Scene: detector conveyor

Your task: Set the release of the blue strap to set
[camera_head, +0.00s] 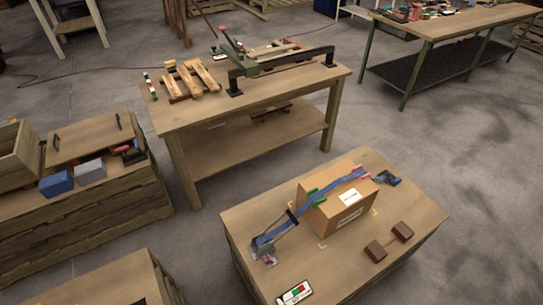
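A blue strap (283,228) runs over a cardboard box (341,203) on the wooden table at the lower right. A grey metal buckle or ratchet (268,253) is at the strap's lower left end, near the table's left edge. A blue and dark fitting (388,178) lies on the table by the strap's other end. Green and pink pieces sit at the box's top edges along the strap. The state of the release is too small to tell. Neither of my grippers is in view.
A card with green and red marks (295,293) lies at the table's front. Two joined brown blocks (388,243) lie right of the box. A workbench (190,115) stands behind. A wooden chest (85,220) with blue and grey boxes is at left. Grey floor is open at right.

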